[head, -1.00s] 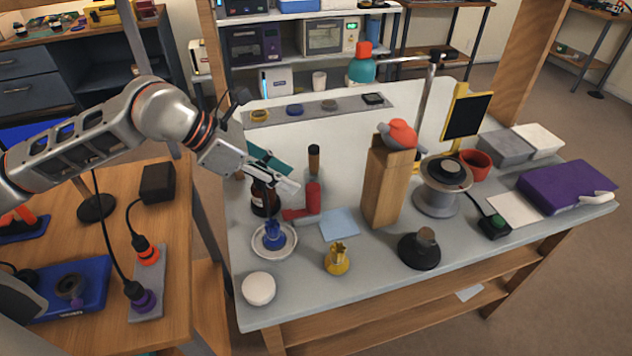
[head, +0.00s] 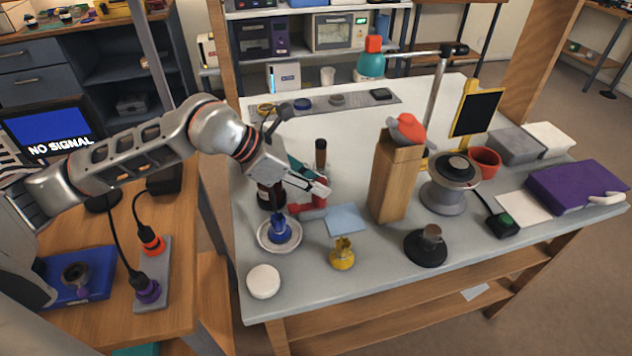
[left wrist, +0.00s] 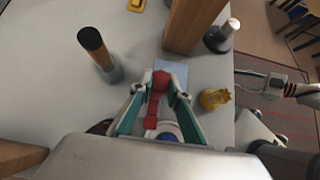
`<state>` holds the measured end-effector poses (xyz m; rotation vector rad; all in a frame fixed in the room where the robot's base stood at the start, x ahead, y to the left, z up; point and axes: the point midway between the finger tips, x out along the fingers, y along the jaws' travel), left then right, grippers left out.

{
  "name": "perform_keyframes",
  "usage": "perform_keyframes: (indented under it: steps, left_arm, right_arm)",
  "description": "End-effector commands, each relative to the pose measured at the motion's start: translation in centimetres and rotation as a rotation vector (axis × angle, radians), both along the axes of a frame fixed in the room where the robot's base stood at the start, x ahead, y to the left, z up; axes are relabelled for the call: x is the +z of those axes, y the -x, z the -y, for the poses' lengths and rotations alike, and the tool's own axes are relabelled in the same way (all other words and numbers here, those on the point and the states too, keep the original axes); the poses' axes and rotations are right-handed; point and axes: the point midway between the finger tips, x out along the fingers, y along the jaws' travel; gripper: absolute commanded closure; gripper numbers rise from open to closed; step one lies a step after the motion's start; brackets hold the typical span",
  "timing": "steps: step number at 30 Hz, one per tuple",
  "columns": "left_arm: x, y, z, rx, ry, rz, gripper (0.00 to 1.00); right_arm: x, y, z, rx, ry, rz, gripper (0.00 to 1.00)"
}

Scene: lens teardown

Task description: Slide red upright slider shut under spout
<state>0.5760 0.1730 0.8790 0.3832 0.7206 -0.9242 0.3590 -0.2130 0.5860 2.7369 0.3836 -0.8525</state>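I cannot make out a spout with certainty.
A dark bottle (head: 270,198) stands just left of the gripper, and a white dish (head: 263,238) holds a blue piece (head: 282,230). A dark-topped post (head: 321,152) rises behind. A blue sheet (head: 345,219), yellow part (head: 342,256) and wooden block (head: 389,190) lie to the right.

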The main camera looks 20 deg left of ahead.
Motion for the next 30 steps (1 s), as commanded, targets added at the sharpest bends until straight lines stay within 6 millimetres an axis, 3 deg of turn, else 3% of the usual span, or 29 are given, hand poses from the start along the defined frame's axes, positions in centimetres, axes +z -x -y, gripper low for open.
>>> perform_keyframes:
  steps: [7,18,27,28,30]
  left_arm:
    - [0.0,0.1,-0.2,0.001,0.000,-0.001,1.00]
    - [0.0,2.4,-3.6,0.001,-0.001,-0.001,1.00]
    - [0.0,2.5,-3.8,0.001,-0.002,-0.002,1.00]
    - [0.0,2.5,-3.8,0.001,-0.002,-0.002,0.84]
    - [0.0,2.5,-3.8,0.001,-0.002,-0.002,0.69]
  right_arm:
    - [0.1,0.0,0.0,0.000,0.000,0.001,0.60]
    - [0.2,-0.1,-0.1,0.000,-0.003,0.002,0.60]
    - [0.1,0.0,-0.1,-0.001,-0.003,0.000,0.60]
    - [0.1,0.0,-0.1,-0.001,-0.003,0.000,0.60]
    - [0.1,0.0,-0.1,-0.001,-0.003,0.000,0.60]
